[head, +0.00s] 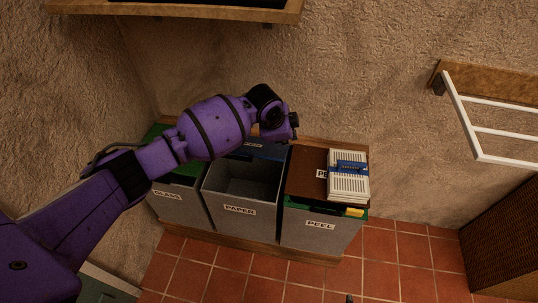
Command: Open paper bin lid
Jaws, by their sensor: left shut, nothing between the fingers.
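The grey bin labelled PAPER (239,210) stands in the middle of a row of three, its inside open to view and looking empty. Its blue lid (268,152) stands raised at the back of the bin, partly hidden by my left arm. My left gripper (293,126) is shut and empty, above the back of the bin near the raised lid. I cannot tell whether it touches the lid. My right gripper is not clearly seen.
The GLASS bin (178,203) with a green lid stands left. The PEEL bin (318,232) stands right, with a brown lid (305,170) and a blue-white stack (348,182) on top. A white rack (490,130) is on the right wall. Tiled floor (390,265) in front is clear.

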